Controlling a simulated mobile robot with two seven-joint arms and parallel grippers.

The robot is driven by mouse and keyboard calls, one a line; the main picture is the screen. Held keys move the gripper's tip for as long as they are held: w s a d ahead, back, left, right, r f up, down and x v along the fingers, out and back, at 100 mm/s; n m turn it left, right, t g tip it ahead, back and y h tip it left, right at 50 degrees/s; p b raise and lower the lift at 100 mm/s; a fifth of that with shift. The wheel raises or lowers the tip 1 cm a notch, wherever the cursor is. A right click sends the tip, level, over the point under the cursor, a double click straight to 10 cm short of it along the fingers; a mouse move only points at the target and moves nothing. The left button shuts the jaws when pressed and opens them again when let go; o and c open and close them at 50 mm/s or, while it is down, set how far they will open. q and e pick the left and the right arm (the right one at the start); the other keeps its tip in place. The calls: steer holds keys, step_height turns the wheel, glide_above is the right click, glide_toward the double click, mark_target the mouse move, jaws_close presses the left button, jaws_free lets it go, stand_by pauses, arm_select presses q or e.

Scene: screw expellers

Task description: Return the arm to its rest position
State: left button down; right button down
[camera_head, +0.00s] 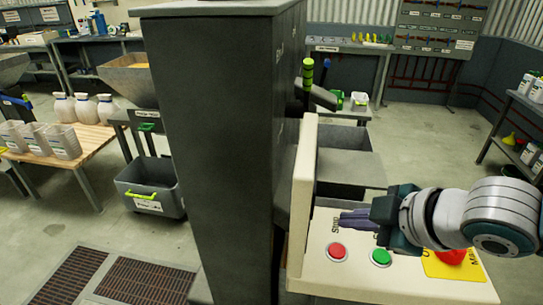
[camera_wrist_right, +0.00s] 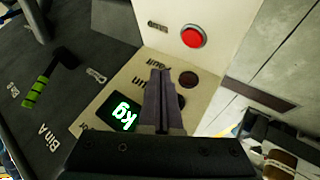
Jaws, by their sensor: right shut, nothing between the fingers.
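My right gripper (camera_head: 352,220) comes in from the right in the head view, above the cream control panel (camera_head: 335,278). Its fingers are closed together and empty, pointing left. They are near the "Stop" lettering and just behind the red button (camera_head: 337,251). The green button (camera_head: 380,257) is below the gripper body. In the right wrist view the closed fingers (camera_wrist_right: 158,85) overlap a cream panel with a "kg" display (camera_wrist_right: 120,117) and dark round buttons; a gap to the panel cannot be judged. My left gripper is not in view.
A large red button (camera_head: 451,257) on a yellow plate lies under my right arm. A tall dark machine (camera_head: 225,130) stands left of the panel. Shelves with bottles (camera_head: 531,88) stand at far right. Open floor (camera_head: 440,140) lies behind the arm.

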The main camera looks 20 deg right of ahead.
steer(key=shift+m+g, duration=0.4)
steer(key=shift+m, duration=0.2)
steer(key=s+a, duration=0.1)
steer(key=a, duration=0.1)
steer(key=s+a, duration=0.2)
steer(key=shift+s+a, duration=0.15)
steer(key=shift+a, duration=0.2)
steer(key=s+a+r+m+g+h, duration=0.1)
steer(key=s+r+m+g, duration=0.2)
steer(key=s, duration=0.6)
steer(key=s+a+r+m+g, duration=0.1)
steer(key=s+r+m+g, duration=0.1)
steer(key=s+r+m, duration=0.45)
step_height(320, 180, up, 28)
steer(key=s+n+p, duration=0.1)
steer(key=p, duration=3)
steer(key=shift+f+n, duration=0.15)
steer(key=shift+n, duration=0.2)
